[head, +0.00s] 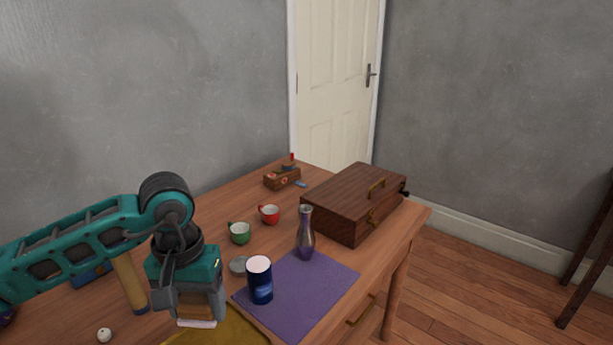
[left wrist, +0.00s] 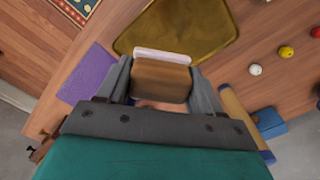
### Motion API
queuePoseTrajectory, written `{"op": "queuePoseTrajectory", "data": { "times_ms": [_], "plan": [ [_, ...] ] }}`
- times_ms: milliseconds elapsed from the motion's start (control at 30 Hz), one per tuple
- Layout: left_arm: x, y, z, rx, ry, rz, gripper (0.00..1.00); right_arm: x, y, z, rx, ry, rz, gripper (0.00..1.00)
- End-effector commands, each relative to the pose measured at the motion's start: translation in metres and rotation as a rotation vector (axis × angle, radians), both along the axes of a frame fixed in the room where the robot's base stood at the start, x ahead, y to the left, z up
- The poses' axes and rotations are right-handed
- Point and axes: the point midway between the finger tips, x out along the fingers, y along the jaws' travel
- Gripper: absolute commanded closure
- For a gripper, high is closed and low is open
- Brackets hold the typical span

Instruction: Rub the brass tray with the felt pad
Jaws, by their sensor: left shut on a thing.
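The brass tray (head: 228,333) lies on the table at the bottom edge of the head view, cut off there. It also shows in the left wrist view (left wrist: 185,25), flat, with rounded corners. The felt pad (head: 196,323) has a brown block on top and a white felt layer beneath. It shows between the fingers in the left wrist view (left wrist: 162,78). I cannot tell whether the felt touches the brass. My right gripper is not in view.
A purple cloth (head: 325,283) right of the gripper carries a dark blue can (head: 260,282) and a vase (head: 305,240). Green (head: 239,233) and red (head: 269,214) cups stand behind. A wooden case (head: 350,205) is at the far right.

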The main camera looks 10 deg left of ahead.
Motion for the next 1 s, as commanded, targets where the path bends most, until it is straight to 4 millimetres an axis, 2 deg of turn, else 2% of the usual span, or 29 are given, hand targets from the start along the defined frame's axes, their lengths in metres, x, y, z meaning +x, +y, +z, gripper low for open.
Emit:
{"op": "queuePoseTrajectory", "data": {
  "times_ms": [33,200,567,1000],
  "plan": [
    [0.001,-0.007,0.015,0.002,-0.005,-0.021,0.63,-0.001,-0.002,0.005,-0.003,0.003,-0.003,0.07],
    [0.001,-0.018,0.033,0.012,-0.002,-0.059,0.63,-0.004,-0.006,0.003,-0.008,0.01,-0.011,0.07],
    [0.0,-0.019,0.033,0.014,-0.001,-0.063,0.63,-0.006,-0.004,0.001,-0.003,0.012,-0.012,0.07],
    [0.0,-0.02,0.033,0.013,0.0,-0.063,0.63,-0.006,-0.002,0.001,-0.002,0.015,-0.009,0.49]
  ]
}}
